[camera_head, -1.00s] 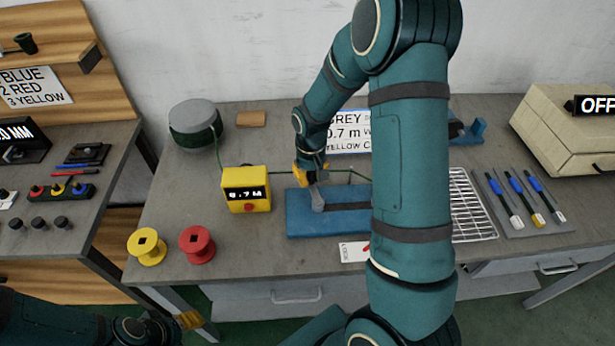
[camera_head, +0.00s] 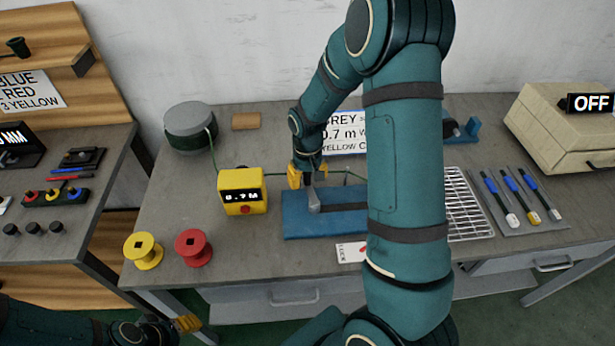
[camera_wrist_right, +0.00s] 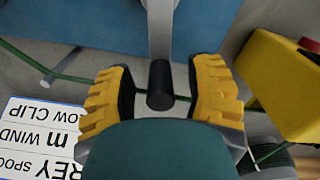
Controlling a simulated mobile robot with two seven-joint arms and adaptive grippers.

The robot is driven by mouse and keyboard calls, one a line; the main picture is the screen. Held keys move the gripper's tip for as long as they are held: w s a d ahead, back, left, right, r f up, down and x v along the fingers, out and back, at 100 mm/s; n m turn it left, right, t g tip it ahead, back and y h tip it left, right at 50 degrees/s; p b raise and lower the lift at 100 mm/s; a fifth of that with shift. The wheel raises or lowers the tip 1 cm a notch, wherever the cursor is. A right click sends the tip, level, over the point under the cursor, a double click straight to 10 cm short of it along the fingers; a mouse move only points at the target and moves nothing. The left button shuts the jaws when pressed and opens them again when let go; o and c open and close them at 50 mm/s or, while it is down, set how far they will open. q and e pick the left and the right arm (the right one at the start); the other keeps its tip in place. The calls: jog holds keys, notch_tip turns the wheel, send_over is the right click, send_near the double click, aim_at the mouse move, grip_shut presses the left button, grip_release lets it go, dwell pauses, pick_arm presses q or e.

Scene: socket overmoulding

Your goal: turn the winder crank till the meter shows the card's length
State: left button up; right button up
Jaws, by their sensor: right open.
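The yellow meter (camera_head: 242,191) reads 0.7 M. The card (camera_head: 344,131), partly hidden behind my right arm, shows GREY and 0.7 m. A grey crank arm (camera_head: 314,201) stands at the blue base (camera_head: 298,226); its black knob (camera_wrist_right: 160,85) shows in the right wrist view. My right gripper (camera_head: 307,175) is open, with its fingers on either side of the knob and gaps visible on both sides. A green cable (camera_head: 213,155) runs from the grey-topped spool (camera_head: 190,127) to the meter and on behind the crank. My left gripper (camera_head: 188,323) is low at left, its jaws unclear.
Yellow (camera_head: 143,250) and red (camera_head: 194,247) spools stand at the bench's front left. A wire rack (camera_head: 467,205), several brush-like tools (camera_head: 511,200) and a beige box (camera_head: 565,130) marked OFF are at right. My right arm hides the middle of the bench.

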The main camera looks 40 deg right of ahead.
notch_tip(320, 180, up, 12)
dwell(0.5)
dwell(0.3)
